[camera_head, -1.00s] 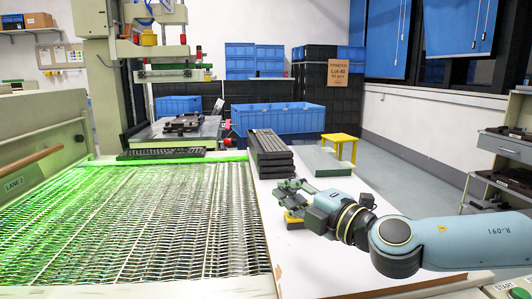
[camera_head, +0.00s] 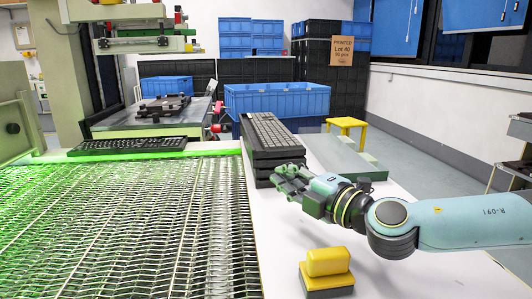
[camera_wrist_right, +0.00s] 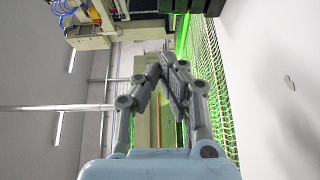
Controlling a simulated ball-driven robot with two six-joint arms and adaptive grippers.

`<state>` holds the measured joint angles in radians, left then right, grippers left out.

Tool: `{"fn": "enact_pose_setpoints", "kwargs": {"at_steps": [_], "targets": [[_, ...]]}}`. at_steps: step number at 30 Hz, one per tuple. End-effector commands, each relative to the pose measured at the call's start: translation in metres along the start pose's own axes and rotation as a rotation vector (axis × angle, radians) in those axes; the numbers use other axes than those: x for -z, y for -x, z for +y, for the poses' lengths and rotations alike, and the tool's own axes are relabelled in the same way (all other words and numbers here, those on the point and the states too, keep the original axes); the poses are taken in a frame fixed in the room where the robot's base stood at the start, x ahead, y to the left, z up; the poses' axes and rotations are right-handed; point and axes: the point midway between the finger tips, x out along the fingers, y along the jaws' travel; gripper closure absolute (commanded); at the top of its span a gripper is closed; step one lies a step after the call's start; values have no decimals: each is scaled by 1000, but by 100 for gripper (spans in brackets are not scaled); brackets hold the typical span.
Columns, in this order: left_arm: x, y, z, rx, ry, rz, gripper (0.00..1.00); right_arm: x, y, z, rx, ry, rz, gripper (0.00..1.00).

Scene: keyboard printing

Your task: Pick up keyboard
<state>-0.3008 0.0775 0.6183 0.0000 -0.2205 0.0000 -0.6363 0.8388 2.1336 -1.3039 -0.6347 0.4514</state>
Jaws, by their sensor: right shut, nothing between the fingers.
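A stack of several dark keyboards stands on the white table; the top keyboard (camera_head: 268,130) shows its keys. Another black keyboard (camera_head: 128,146) lies at the far end of the green-lit mesh conveyor. My right gripper (camera_head: 280,173) is shut and empty, in front of the near end of the stack and overlapping its lower part in the picture. I cannot tell if it touches the stack. My left gripper is not in view.
A yellow block on a dark base (camera_head: 328,262) stands at the table's front. A flat grey-green block (camera_head: 343,154) lies right of the stack. The mesh conveyor (camera_head: 130,230) fills the left. Blue crates (camera_head: 278,99) and a yellow stool (camera_head: 346,124) stand behind. The white table's front left part is clear.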

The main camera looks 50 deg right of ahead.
Motion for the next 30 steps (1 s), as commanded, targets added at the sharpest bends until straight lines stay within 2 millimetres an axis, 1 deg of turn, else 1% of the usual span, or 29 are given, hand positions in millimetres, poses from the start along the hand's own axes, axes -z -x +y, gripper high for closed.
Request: {"fn": "enact_pose_setpoints", "kwargs": {"at_steps": [2, 5, 8, 11, 15, 18, 21, 24, 30], "targets": [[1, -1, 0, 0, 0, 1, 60, 0, -4, 0, -2, -1, -1, 100], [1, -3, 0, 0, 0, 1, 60, 0, -14, 0, -3, -2, -2, 100], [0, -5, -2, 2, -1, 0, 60, 0, -32, 0, -5, -2, -3, 100], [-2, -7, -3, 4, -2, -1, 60, 0, -54, 1, -7, -4, -2, 100], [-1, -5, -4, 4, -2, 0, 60, -1, -84, 2, -5, -5, -5, 100], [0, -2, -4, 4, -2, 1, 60, 0, -104, 2, -5, -6, -3, 100], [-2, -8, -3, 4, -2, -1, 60, -18, -105, -2, 2, 8, 2, 100], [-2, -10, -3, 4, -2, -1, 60, -29, -107, -2, 3, 5, 1, 100], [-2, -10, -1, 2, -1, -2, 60, -38, -109, -1, 1, 1, 1, 100]]}}
